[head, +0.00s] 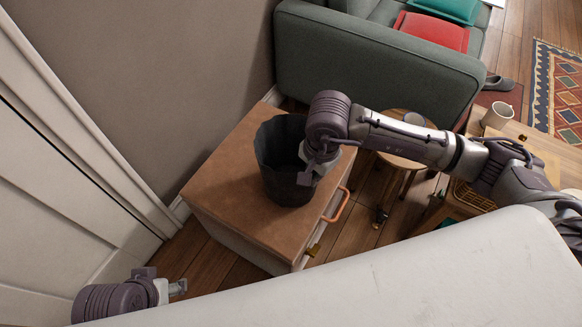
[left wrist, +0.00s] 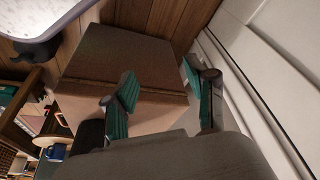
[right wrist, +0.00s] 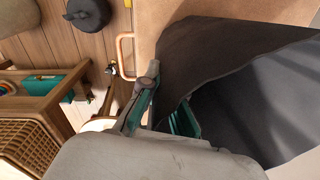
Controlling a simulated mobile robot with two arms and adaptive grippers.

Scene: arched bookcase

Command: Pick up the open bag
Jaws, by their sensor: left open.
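The open bag (head: 281,150) is dark grey and stands upright, mouth up, on a brown-topped cabinet (head: 228,182). In the right wrist view the bag (right wrist: 215,55) fills the right side, its dark inside showing. My right gripper (head: 313,170) is at the bag's right rim in the head view. In the right wrist view the right gripper (right wrist: 162,108) has one finger outside the bag wall and the other at the mouth; whether they press the wall is unclear. My left gripper (head: 176,288) is low at the left, away from the bag; the left wrist view shows its fingers (left wrist: 165,103) apart and empty.
The cabinet has an orange handle (head: 337,205) on its front. A wall and white panelling (head: 75,200) border the left. A green sofa (head: 375,65) stands behind. A round stool (head: 403,150) and a table with a mug (head: 497,115) are at the right.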

